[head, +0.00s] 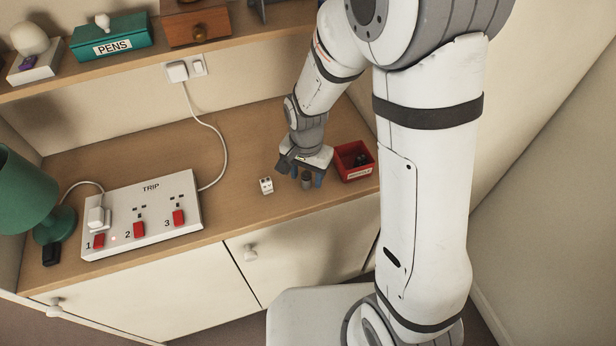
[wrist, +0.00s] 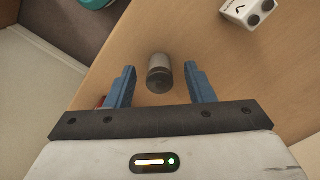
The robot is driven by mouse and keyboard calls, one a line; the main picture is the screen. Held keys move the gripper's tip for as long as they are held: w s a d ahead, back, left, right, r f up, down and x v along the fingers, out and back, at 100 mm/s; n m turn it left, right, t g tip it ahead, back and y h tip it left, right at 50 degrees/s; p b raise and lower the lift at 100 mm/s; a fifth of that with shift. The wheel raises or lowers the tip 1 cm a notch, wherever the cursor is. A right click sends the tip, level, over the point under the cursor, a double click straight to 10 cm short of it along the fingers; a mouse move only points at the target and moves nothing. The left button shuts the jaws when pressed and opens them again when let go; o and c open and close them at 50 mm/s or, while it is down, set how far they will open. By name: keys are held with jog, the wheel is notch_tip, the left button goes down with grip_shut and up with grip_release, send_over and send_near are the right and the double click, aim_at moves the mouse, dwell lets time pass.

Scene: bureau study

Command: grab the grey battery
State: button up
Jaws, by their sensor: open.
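The grey battery (wrist: 159,73) is a short cylinder standing on the wooden desk top in the wrist view, between and slightly beyond my fingertips. My gripper (wrist: 160,80) is open, with one blue finger on each side of the battery and a gap on both sides. In the head view my gripper (head: 308,179) points down at the desk near its front edge. The grey battery (head: 306,183) shows there as a small dark shape between the fingers, partly hidden by them.
A red bin (head: 353,176) with dark items stands just right of my gripper. A small white block with dark round spots (head: 266,185) lies to the left. A white TRIP power strip (head: 150,200) and green lamp (head: 30,200) stand farther left. A shelf (head: 130,62) runs above.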

jog(key=shift+c, duration=0.4)
grip_shut()
